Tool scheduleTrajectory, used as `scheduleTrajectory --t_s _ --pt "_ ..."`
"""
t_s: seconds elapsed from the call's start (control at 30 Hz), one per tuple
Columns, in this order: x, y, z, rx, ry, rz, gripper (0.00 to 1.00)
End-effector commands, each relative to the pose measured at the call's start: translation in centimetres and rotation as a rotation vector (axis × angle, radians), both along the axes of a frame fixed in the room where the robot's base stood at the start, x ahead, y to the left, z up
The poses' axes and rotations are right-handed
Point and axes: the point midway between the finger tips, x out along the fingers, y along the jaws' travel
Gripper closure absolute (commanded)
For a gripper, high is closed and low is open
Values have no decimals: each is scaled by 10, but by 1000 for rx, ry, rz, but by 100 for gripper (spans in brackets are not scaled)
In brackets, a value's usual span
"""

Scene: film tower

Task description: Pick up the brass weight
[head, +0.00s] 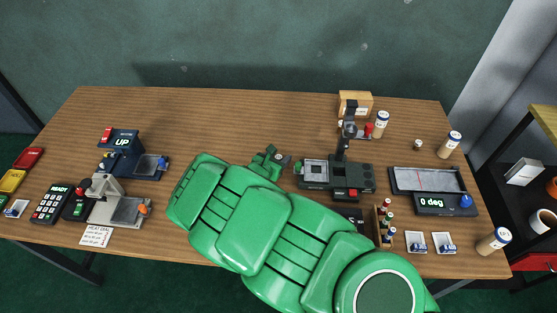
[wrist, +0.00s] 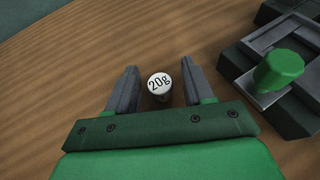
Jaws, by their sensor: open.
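A small round weight (wrist: 159,84) with a white top marked "20g" stands on the wooden table in the wrist view. Its sides are mostly hidden below the top, so I cannot clearly see the brass colour. My gripper (wrist: 154,88) is open, with one dark grey finger to the left of the weight and one to the right. A gap shows on both sides, and neither finger appears to touch it. In the head view my gripper (head: 282,159) is low over the middle of the table, and I cannot make out the weight clearly there.
A dark device (head: 335,175) with a green knob (wrist: 279,70) stands just right of my gripper. A heat-seal machine (head: 118,205) and a blue "UP" unit (head: 122,141) stand at left. A "0 deg" display (head: 437,204) is at right. The table behind my gripper is clear.

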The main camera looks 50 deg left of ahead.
Motion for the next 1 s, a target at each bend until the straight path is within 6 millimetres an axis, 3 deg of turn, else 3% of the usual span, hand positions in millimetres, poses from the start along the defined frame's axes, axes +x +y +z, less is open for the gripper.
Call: scheduleTrajectory --t_s 0.17,0.5,0.8,1.0 --pt "0 0 0 1 0 0 50" --pt "0 0 1 1 0 0 99" --pt "0 0 2 1 0 1 99" --pt "0 1 17 5 -1 -1 99"
